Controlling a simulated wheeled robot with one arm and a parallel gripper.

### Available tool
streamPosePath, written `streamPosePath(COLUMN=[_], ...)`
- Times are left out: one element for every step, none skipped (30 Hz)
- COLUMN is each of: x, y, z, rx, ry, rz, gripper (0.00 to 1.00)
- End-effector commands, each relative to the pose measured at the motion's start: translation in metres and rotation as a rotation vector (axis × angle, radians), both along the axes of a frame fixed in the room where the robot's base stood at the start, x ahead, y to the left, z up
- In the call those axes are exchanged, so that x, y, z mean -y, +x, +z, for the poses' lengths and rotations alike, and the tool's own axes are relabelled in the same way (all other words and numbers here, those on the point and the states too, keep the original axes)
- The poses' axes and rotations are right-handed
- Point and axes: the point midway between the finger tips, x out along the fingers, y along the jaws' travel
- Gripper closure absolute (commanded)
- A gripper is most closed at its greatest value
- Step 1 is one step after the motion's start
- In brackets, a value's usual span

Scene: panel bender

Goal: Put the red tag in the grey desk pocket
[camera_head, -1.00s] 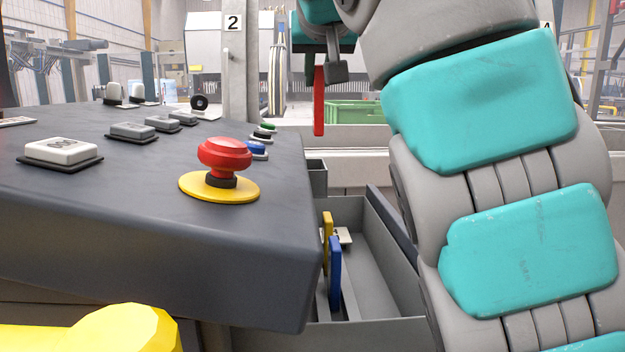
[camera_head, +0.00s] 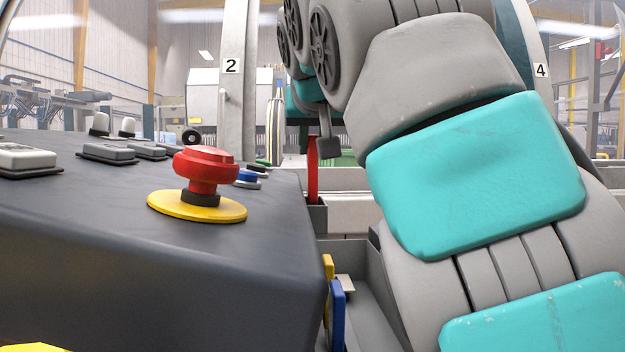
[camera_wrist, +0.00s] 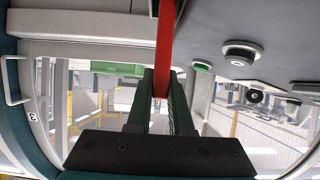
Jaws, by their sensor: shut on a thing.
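The red tag (camera_head: 312,170) is a thin upright strip hanging below my gripper (camera_head: 326,146) in the head view. In the wrist view the red tag (camera_wrist: 165,45) is pinched between the two dark fingers of my gripper (camera_wrist: 161,88) and runs to the top edge. The grey desk pocket (camera_head: 318,218) is a small open box at the right side of the dark desk. The tag's lower end shows at the pocket's top rim; I cannot tell whether it is inside or just above or behind it.
The dark desk (camera_head: 130,220) fills the left, with a red mushroom button (camera_head: 206,168) near its right edge. Below is a grey drawer (camera_head: 372,318) holding a blue tag (camera_head: 337,312) and a yellow tag (camera_head: 328,267). My arm fills the right.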

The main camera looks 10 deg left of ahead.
Motion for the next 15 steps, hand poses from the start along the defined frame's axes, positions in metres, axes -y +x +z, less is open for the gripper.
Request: streamPosePath(x=[0.0,0.0,0.0,0.0,0.0,0.0,0.001,0.001,0.001,0.001,0.001,0.001,0.001,0.0,0.0], y=[-0.001,-0.001,-0.001,-0.001,-0.001,-0.001,-0.001,-0.001,-0.001,-0.001,-0.001,0.0,0.0,-0.001,-0.002], z=[-0.002,-0.002,-0.003,-0.004,-0.005,-0.007,-0.009,-0.011,-0.014,-0.016,-0.018,-0.021,-0.024,-0.027,-0.029], rx=[0.0,0.0,-0.001,-0.001,-0.002,-0.003,-0.003,-0.004,-0.003,-0.001,0.0,-0.002,-0.005,-0.005,-0.003], ry=[0.0,0.0,0.0,0.0,-0.001,-0.001,-0.002,-0.001,-0.001,0.0,0.001,0.0,0.0,-0.001,-0.001], rz=[-0.001,0.0,0.0,0.0,-0.001,-0.001,-0.002,-0.002,-0.003,-0.004,-0.003,-0.003,-0.003,-0.002,-0.001], gripper=[1.0,1.0,1.0,1.0,1.0,1.0,1.0,1.0,1.0,1.0,1.0,1.0,1.0,1.0,1.0])
